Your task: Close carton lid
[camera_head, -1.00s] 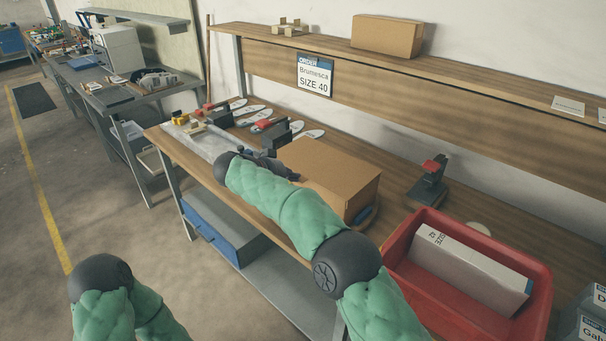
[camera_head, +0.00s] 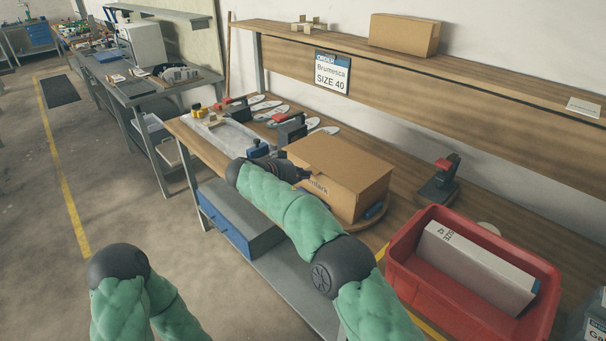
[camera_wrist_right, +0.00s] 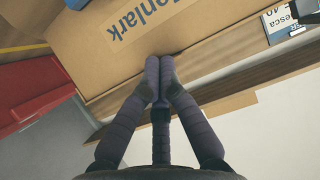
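The brown carton (camera_head: 345,165) stands on the wooden bench in the head view. Its top looks flat and covered, though my right arm hides part of its left side. Lettering shows on its front face and reads larger in the wrist view on the cardboard (camera_wrist_right: 190,28). My right gripper (camera_head: 303,174) is at the carton's front left. In the wrist view its fingertips (camera_wrist_right: 160,62) are together, empty, and at the edge of the lettered cardboard; contact cannot be told. My left arm shows at the lower left, but its gripper is out of view.
A red bin (camera_head: 470,270) with a white box (camera_head: 478,265) stands right of the carton. A red-and-black device (camera_head: 438,182) sits behind the bin. Several insoles (camera_head: 268,113) and tools lie left of the carton. A shelf with a smaller carton (camera_head: 404,35) is above.

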